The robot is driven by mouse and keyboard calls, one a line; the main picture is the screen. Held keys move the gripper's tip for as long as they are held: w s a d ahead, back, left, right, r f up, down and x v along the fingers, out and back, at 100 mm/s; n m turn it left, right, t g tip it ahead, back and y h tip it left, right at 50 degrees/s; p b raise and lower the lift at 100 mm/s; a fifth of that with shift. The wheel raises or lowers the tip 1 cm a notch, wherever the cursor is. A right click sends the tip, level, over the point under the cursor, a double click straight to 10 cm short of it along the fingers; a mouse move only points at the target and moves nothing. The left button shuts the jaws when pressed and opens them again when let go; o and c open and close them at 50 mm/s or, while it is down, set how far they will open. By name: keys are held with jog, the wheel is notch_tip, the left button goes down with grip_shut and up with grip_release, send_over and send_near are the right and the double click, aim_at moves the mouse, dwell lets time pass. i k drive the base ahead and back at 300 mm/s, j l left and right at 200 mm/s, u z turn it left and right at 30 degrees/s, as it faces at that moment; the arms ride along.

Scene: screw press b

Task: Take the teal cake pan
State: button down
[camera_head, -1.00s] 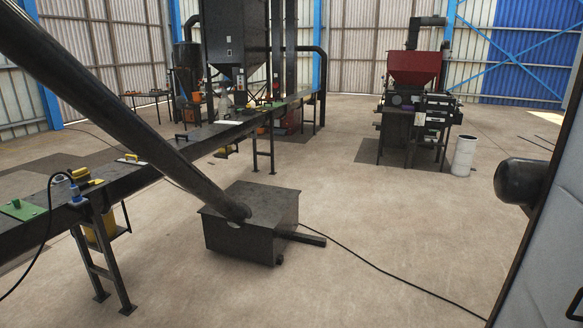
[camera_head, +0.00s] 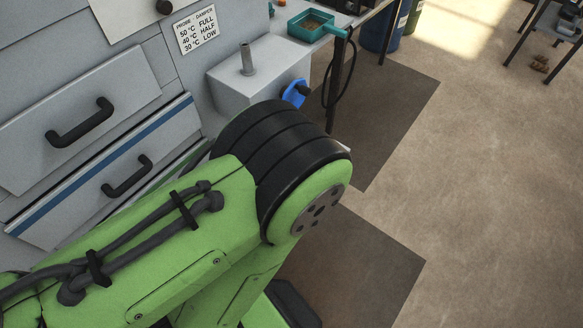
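A teal pan (camera_head: 311,27) with a handle sits near the edge of a work surface at the top middle of the head view. It holds something brownish. My green arm fills the lower left and middle of the view, below the pan and apart from it in the picture. My gripper is not in view.
A grey cabinet (camera_head: 85,90) with black handles stands at the left. A light grey box (camera_head: 262,78) with a blue knob (camera_head: 295,92) juts from it. A blue drum (camera_head: 380,28) stands behind the table leg. Open floor (camera_head: 480,180) lies at the right.

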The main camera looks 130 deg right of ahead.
aim_at(310, 26)
jog(key=k+l+z, duration=0.1)
jog(key=z, duration=4.5)
jog(key=l+u, duration=0.45)
jog(key=l, duration=0.2)
jog(key=l+u, duration=0.5)
jog(key=l, duration=0.15)
jog(key=i+l+u, duration=0.2)
jog(key=l+u, duration=0.2)
jog(key=l, duration=0.2)
jog(key=i+l+u, duration=0.1)
jog(key=l+u, duration=0.3)
jog(key=l, duration=0.25)
jog(key=l+u, duration=0.4)
jog(key=l, duration=0.25)
jog(key=k+l+u, duration=0.1)
jog(key=l+u, duration=0.3)
jog(key=l, duration=0.25)
jog(key=k+l+u, duration=0.2)
jog(key=l+u, duration=0.2)
jog(key=l, duration=0.25)
jog(key=l+u, duration=0.3)
jog(key=l, duration=0.15)
jog(key=l+u, duration=0.35)
jog(key=l, duration=0.15)
jog(key=k+l+u, duration=0.15)
jog(key=l+u, duration=0.15)
jog(key=l, duration=0.15)
jog(key=k+l+u, duration=0.1)
jog(key=l+u, duration=0.25)
jog(key=l, duration=0.05)
